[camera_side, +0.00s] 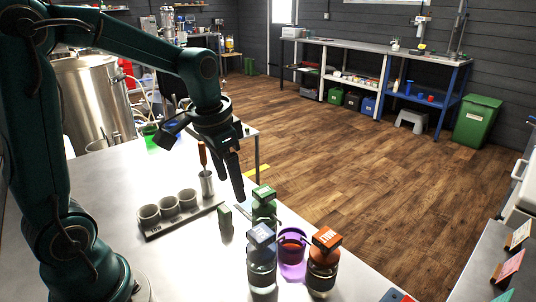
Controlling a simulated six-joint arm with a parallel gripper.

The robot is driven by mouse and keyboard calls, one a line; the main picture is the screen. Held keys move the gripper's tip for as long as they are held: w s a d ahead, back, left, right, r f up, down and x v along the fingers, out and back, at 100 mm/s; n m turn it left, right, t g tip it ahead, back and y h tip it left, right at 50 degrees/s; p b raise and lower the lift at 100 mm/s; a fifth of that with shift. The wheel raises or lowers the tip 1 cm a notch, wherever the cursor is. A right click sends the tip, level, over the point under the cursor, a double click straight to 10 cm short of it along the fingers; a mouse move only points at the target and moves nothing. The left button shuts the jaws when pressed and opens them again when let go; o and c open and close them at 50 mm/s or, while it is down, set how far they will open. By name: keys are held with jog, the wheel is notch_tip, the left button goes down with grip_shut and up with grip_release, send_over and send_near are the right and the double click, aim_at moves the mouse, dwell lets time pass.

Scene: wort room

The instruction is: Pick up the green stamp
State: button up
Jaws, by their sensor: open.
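A small upright green block (225,216), which looks like the green stamp, stands on the grey metal table (130,185), right of a tray of cups. A larger green piece (263,193) tops a green-tinted bottle (264,213) close by; I cannot tell for certain which is the stamp. My gripper (236,178) points down above the table, behind and above the small green block and apart from it. It is open, with nothing seen between its fingers; the fingers overlap in this view, so their gap is hard to see.
A dark tray (182,222) with three grey cups stands left of the block. A metal holder (207,183) with a wooden-handled tool stands behind it. A blue-topped jar (262,265), a purple container (292,262) and an orange-topped jar (323,268) crowd the front right. The left front table is clear.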

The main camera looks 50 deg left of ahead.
aim_at(224, 208)
jog(key=a+f, duration=0.1)
jog(key=f, duration=0.1)
jog(key=a+f+g, duration=0.1)
jog(key=a+f+n+g, duration=0.1)
jog(key=f, duration=0.1)
jog(key=shift+w+a+f+h, duration=0.1)
jog(key=shift+f+h, duration=0.2)
jog(key=shift+f, duration=0.05)
jog(key=shift+a+f, duration=0.1)
jog(key=shift+f, duration=2.6)
grip_shut()
jog(key=shift+r, duration=0.1)
jog(key=shift+r, duration=0.5)
jog(key=r, duration=0.3)
jog(key=shift+s+a+r, duration=0.3)
jog(key=shift+s+a, duration=0.1)
jog(key=s+a+r, duration=0.6)
jog(key=s+a, duration=0.1)
jog(key=shift+s+a+r, duration=0.15)
jog(key=shift+s+a, duration=0.1)
jog(key=shift+a, duration=0.1)
